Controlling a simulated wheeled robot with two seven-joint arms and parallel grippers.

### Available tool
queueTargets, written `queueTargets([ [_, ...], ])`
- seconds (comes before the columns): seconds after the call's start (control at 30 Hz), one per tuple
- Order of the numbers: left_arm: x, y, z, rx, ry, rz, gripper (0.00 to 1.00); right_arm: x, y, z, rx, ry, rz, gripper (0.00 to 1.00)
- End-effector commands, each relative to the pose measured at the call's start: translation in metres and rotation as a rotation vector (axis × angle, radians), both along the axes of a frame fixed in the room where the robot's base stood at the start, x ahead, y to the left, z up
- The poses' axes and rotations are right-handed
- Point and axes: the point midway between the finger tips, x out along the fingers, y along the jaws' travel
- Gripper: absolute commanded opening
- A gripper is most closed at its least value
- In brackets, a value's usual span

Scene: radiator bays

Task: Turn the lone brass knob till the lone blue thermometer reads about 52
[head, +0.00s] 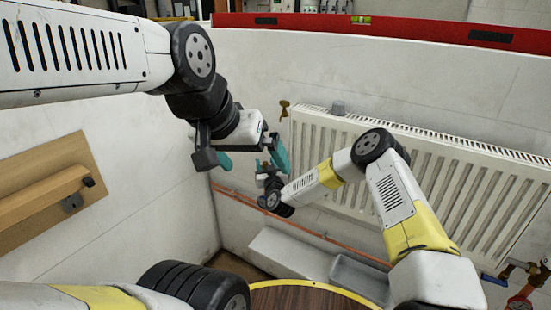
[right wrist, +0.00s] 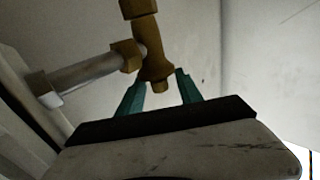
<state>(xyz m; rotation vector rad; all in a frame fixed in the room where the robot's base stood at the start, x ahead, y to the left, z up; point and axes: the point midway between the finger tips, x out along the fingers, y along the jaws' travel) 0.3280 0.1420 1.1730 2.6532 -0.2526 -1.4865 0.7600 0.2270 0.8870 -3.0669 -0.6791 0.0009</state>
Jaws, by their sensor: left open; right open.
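A brass fitting (head: 284,108) with a knob-like end sits at the left end of the white radiator in the head view. In the right wrist view, a brass valve body (right wrist: 155,60) has its lower end between the tips of my right gripper (right wrist: 160,88). The teal fingers are open, with a gap visible on each side. In the head view my right gripper (head: 275,158) is below the brass fitting. My left gripper (head: 226,160) is open to its left, its fingers partly hidden. I cannot make out a blue thermometer or its reading.
The white radiator (head: 440,165) fills the right wall, with a grey cup-like object (head: 338,107) on top. Copper pipes (head: 300,228) run below. A blue-handled valve (head: 495,280) is at lower right. A wooden panel (head: 45,200) hangs at left. A red level (head: 400,30) lies along the top.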

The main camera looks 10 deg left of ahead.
Motion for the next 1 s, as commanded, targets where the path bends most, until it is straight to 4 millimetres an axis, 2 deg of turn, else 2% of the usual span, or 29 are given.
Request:
queueTargets([
  [0.03,0.0000,0.0000,0.0000,0.000,0.000,0.000,1.00,-0.0001,0.0000,0.0001,0.000,0.000,0.000,0.40],
  [0.23,0.0000,0.0000,0.0000,0.000,0.000,0.000,1.00,-0.0002,-0.0001,0.0001,0.000,0.000,0.000,0.01],
  [0.67,0.0000,0.0000,0.0000,0.000,0.000,0.000,1.00,-0.0009,0.0013,0.0004,-0.001,-0.001,-0.048,0.00],
  [1.0,0.0000,0.0000,0.0000,0.000,0.000,0.000,1.00,-0.0017,0.0033,0.0013,-0.001,-0.003,-0.282,0.00],
])
